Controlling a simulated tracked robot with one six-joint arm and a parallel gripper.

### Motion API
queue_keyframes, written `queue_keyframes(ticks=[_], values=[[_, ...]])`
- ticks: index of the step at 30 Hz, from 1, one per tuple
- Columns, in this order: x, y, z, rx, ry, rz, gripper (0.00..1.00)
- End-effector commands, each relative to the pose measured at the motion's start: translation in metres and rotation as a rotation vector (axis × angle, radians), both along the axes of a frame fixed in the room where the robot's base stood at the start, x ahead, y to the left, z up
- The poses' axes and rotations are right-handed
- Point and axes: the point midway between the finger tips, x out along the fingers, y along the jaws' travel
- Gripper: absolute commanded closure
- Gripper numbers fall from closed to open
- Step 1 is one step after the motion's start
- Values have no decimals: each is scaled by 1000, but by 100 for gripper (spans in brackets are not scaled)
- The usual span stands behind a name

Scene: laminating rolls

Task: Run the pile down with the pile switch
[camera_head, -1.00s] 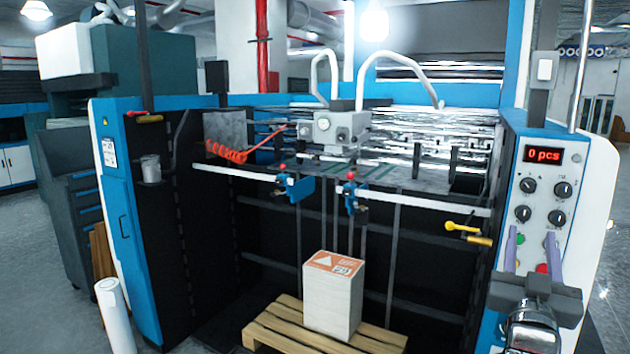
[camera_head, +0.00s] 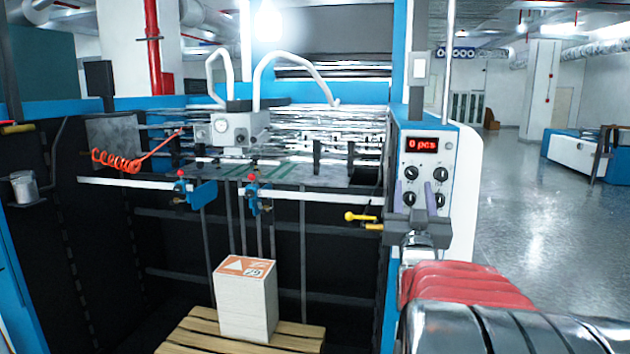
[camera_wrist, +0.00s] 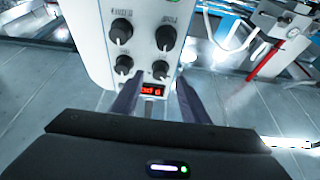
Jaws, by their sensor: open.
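The control panel (camera_head: 428,160) stands at the right of the machine, with a red "0 pcs" display (camera_head: 422,145) and black knobs (camera_head: 440,174) under it. I cannot tell which control is the pile switch. The pile (camera_head: 247,305), a white stack with an orange-printed top, stands upright on a wooden pallet (camera_head: 185,336). My gripper (camera_head: 420,212) is open and empty in front of the lower panel, covering the controls there. In the wrist view my gripper (camera_wrist: 157,100) has its fingers on either side of the display, below the lower knobs (camera_wrist: 160,70); contact cannot be told.
A yellow-handled lever (camera_head: 360,216) sticks out left of the panel. The feeder head (camera_head: 240,130) with white hoses and a side rail (camera_head: 330,196) spans above the pile. Open floor (camera_head: 540,240) lies to the right.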

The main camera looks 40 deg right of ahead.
Motion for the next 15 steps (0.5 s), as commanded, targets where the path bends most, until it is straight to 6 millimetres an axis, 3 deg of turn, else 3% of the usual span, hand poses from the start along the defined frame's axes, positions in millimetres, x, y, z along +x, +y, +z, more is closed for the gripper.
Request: queue_keyframes(ticks=[6, 15], values=[[17, -19, 10, 0, 0, 0, 59], [23, -25, 14, 0, 1, 1, 59]])
